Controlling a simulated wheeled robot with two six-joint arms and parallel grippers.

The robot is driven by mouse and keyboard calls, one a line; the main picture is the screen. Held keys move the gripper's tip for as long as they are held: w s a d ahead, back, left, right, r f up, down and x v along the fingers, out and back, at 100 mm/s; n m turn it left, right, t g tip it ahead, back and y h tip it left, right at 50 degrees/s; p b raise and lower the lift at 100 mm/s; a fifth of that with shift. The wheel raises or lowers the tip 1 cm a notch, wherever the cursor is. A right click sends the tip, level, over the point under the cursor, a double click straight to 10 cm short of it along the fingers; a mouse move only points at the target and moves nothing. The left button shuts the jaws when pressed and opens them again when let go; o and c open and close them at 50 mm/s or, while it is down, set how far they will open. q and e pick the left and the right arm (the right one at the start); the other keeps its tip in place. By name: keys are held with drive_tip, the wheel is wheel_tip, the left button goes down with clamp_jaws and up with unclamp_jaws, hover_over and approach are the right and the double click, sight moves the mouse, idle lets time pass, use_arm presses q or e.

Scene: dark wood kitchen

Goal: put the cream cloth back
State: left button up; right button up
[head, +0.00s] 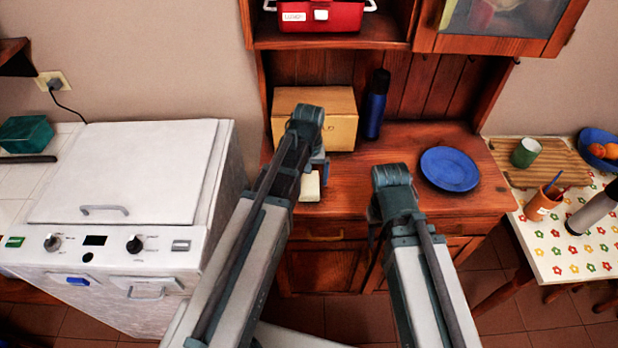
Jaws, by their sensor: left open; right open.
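A small cream piece, which looks like the cream cloth (310,187), shows at the front left of the wooden cupboard's counter (345,195). My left gripper (320,168) is directly beside and above it, open and partly hidden by my own arm. I cannot tell whether the fingers touch the cloth. My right arm reaches up to the counter's front edge, right of the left arm. Its gripper is hidden behind the arm.
A cardboard-coloured box (342,110) and a dark blue bottle (376,105) stand at the counter's back. A blue plate (450,169) lies on the right. A white chest appliance (130,175) stands left; a flowered table (570,250) stands right.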

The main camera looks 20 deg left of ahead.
sight(309, 182)
use_arm(q)
wheel_tip(309, 182, up, 12)
drive_tip(key=f+p, duration=0.1)
drive_tip(key=p, duration=1)
drive_tip(key=s+d+m+y, duration=0.1)
drive_tip(key=s+d+m, duration=0.6)
drive_tip(key=s+d, duration=0.3)
drive_tip(key=s, duration=0.4)
drive_tip(key=shift+s+d+r, duration=0.15)
drive_tip(key=shift+d+r, duration=0.1)
drive_tip(key=shift+f+b, duration=0.3)
drive_tip(key=shift+b, duration=0.15)
